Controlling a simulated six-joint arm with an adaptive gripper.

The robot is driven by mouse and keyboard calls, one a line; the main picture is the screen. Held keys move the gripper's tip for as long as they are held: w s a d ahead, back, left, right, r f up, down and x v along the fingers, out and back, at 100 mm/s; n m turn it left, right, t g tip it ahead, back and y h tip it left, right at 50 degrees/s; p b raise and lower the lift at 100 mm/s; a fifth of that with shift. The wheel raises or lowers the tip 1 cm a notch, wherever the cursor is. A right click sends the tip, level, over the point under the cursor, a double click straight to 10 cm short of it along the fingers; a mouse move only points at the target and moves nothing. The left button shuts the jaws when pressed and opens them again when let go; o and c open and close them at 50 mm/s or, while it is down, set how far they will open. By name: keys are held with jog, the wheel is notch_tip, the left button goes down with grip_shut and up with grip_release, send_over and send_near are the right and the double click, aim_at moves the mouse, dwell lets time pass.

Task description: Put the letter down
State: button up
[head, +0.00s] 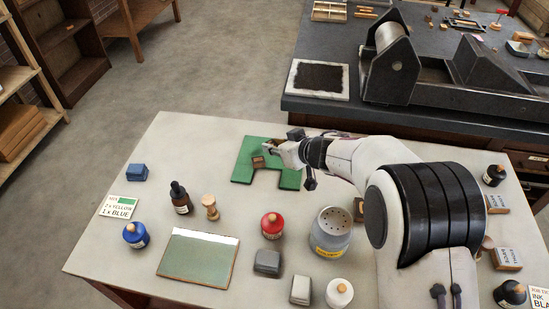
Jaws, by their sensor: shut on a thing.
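A small brown block (258,162), which looks like the letter, is at the tip of my gripper (267,153). My gripper is shut on it, over the flat green piece (243,172) on the pale table. The green piece has a notch in its near side. I cannot tell whether the block touches the green surface. The block's face and part of my fingers are too small to make out.
A dark bench with a press (395,65) is behind. Bare tabletop lies left of the green piece.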

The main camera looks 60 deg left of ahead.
jog(key=shift+f, duration=0.9)
jog(key=shift+f, duration=0.1)
jog(key=shift+f, duration=1.8)
jog(key=o, duration=0.8)
jog(key=shift+v, duration=1.15)
jog(key=v, duration=0.2)
jog(key=shift+d+r, duration=0.25)
jog(key=shift+r, duration=0.05)
notch_tip(320, 180, up, 7)
